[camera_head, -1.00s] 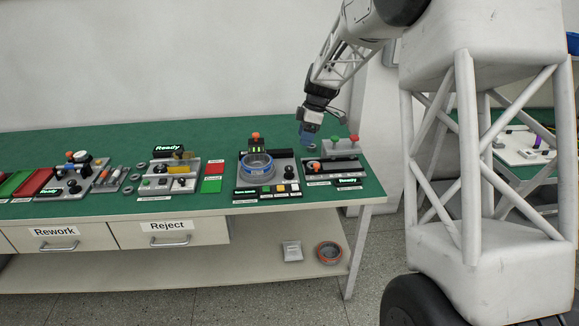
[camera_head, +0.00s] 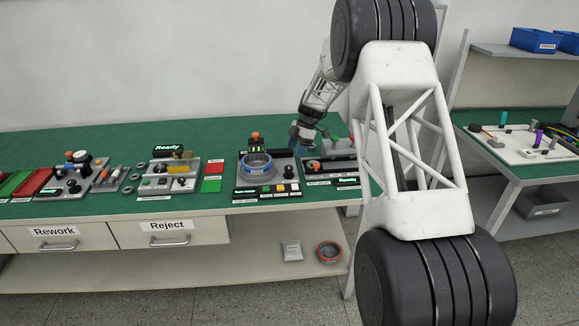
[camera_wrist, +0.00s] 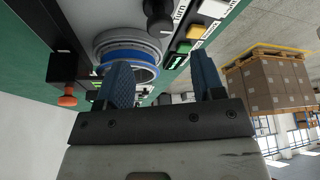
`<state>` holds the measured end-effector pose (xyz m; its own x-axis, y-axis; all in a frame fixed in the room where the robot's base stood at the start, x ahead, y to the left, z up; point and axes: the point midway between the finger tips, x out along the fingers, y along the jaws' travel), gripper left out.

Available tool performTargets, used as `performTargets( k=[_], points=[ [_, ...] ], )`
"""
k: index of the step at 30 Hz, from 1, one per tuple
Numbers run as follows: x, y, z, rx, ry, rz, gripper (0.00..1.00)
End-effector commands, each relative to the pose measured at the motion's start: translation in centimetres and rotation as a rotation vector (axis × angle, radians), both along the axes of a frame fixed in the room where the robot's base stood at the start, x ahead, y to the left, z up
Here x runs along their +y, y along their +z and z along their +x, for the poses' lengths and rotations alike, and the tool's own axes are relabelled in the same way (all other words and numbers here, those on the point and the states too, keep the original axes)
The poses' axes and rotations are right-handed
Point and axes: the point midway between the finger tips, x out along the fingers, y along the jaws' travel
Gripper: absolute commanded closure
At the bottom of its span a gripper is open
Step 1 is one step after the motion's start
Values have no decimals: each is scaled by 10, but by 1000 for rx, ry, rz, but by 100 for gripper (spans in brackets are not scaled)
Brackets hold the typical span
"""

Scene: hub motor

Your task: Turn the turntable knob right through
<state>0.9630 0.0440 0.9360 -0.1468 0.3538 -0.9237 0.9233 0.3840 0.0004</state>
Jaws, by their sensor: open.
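The turntable station holds a round silver turntable with a blue ring (camera_head: 257,168). A black knob (camera_head: 288,172) stands on the station just right of the ring; I take it to be the turntable knob. In the wrist view the ring (camera_wrist: 130,52) lies just beyond my fingers, and a black knob (camera_wrist: 158,18) is at the top edge. My gripper (camera_head: 297,143) hangs behind and right of the ring in the head view. Its two blue fingers (camera_wrist: 163,78) are spread apart with nothing between them, and I see no contact with the knob.
An orange-topped post (camera_head: 255,138) stands behind the ring. Coloured buttons (camera_head: 268,188) line the station's front. Another station (camera_head: 330,165) with red and green knobs sits close on the right, partly hidden by my arm. Green bench surface (camera_head: 110,135) is clear behind.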

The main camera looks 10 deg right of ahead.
Motion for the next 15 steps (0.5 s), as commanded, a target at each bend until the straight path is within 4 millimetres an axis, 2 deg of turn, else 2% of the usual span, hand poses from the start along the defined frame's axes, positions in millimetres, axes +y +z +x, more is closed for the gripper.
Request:
performTargets(
  k=[9,15],
  points=[
    [0,-1,0,0,-1,0,38],
    [4,-9,-2,1,-1,-1,38]
  ],
)
